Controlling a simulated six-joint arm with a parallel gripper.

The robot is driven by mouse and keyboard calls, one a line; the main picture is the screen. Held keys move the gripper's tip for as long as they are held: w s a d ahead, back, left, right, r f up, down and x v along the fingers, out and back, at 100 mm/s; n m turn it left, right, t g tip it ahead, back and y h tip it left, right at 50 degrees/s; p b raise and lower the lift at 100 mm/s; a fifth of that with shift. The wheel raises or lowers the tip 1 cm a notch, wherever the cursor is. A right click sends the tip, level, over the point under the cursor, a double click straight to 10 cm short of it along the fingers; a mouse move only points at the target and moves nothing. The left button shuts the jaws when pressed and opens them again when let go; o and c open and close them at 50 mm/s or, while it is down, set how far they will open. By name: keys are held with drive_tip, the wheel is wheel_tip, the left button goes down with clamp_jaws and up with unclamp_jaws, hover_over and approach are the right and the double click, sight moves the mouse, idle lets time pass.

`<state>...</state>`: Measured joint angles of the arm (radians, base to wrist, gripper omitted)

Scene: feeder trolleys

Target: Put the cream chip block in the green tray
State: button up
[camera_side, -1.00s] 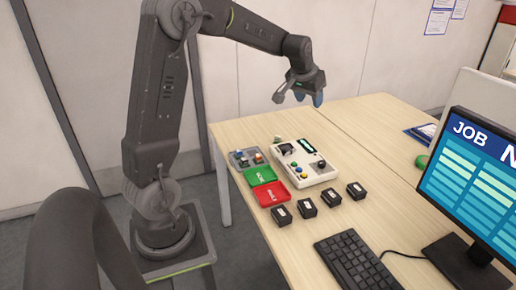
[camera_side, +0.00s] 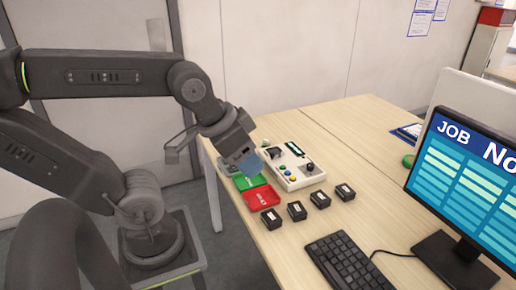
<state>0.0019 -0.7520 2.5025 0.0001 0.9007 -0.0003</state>
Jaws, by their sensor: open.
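The green tray (camera_side: 252,183) lies on the table, between a grey tray (camera_side: 227,169) and a red tray (camera_side: 274,202). My gripper (camera_side: 250,166) is open, with blue fingertips pointing down. In this view it overlaps the area over the grey and green trays and the left edge of the console. Its height above them is hard to tell. I cannot make out the cream chip block; the gripper hides much of the grey tray, where small blocks lay earlier.
A cream console (camera_side: 305,177) with buttons and a small screen stands right of the trays. Several black boxes (camera_side: 297,211) line the front. A keyboard (camera_side: 350,262) and monitor (camera_side: 465,185) are at the right.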

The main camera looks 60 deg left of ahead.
drive_tip(key=shift+w, duration=0.1)
drive_tip(key=w+a+r+n+y, duration=0.1)
drive_tip(key=w+a, duration=0.3)
drive_tip(key=w, duration=0.2)
drive_tip(key=w+a+n, duration=0.2)
drive_tip(key=w+a, duration=0.2)
drive_tip(key=w, duration=0.3)
drive_tip(key=n+g+y, duration=0.1)
drive_tip(key=n+y, duration=0.3)
drive_tip(key=n, duration=0.2)
hover_over(266, 141)
drive_tip(key=s+d, duration=0.3)
wheel_tip(266, 141, down, 30)
drive_tip(key=shift+w+r, duration=0.1)
drive_tip(key=shift+r, duration=0.05)
drive_tip(key=shift+a+x, duration=0.2)
drive_tip(key=shift+x, duration=3.05)
drive_tip(key=shift+w+r, duration=0.1)
drive_tip(key=shift+r, duration=0.05)
drive_tip(key=shift+c, duration=0.3)
drive_tip(key=c, duration=0.8)
